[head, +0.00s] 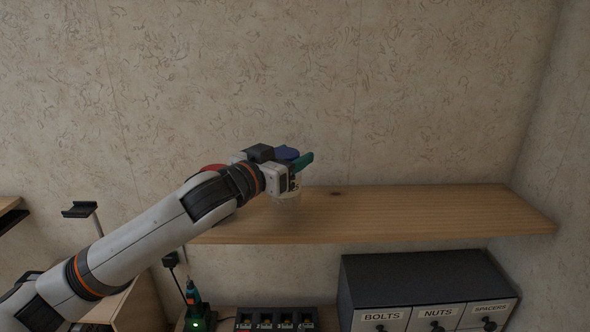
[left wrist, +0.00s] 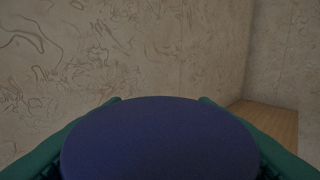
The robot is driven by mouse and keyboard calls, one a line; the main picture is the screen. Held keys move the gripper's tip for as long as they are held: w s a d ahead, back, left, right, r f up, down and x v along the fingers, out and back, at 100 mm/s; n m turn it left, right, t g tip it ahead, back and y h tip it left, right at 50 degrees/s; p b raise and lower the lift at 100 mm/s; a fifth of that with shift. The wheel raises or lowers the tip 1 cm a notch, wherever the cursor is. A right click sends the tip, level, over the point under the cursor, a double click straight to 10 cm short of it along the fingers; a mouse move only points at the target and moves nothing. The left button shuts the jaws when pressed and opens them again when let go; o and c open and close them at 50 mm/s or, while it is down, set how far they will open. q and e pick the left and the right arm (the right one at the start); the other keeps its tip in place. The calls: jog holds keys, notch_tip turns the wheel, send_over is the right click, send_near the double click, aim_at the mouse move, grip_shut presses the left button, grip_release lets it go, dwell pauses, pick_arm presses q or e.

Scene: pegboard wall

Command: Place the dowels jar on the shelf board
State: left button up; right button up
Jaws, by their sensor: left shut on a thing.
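My left gripper (head: 299,160) has its green fingers closed around the blue lid of the jar (head: 287,153). In the left wrist view the round blue lid (left wrist: 160,140) fills the lower middle, with a green finger on each side. The jar's clear body is mostly hidden behind the gripper; a pale part shows just below it. The shelf board (head: 400,215) is a long wooden plank on the wall, and the jar appears over its left half. I cannot tell whether the jar's base touches the board. My right gripper is not in view.
The shelf board's right half is bare up to the side wall. Below it stand a dark drawer cabinet (head: 425,280) labelled bolts, nuts and spacers, a black rack (head: 276,318) and a green-lit charger with a tool (head: 196,310). A black bracket (head: 80,210) is at left.

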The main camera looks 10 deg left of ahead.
pick_arm(q)
notch_tip(320, 180, down, 3)
jog(key=shift+w+d+r+p, duration=0.1)
jog(key=shift+r+p, duration=0.1)
jog(key=shift+p, duration=0.1)
jog(key=shift+f, duration=0.3)
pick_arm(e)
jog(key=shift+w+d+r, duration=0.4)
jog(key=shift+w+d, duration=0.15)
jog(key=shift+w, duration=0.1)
pick_arm(q)
jog(key=shift+f, duration=0.15)
jog(key=o, duration=1.4)
jog(key=shift+o, duration=0.2)
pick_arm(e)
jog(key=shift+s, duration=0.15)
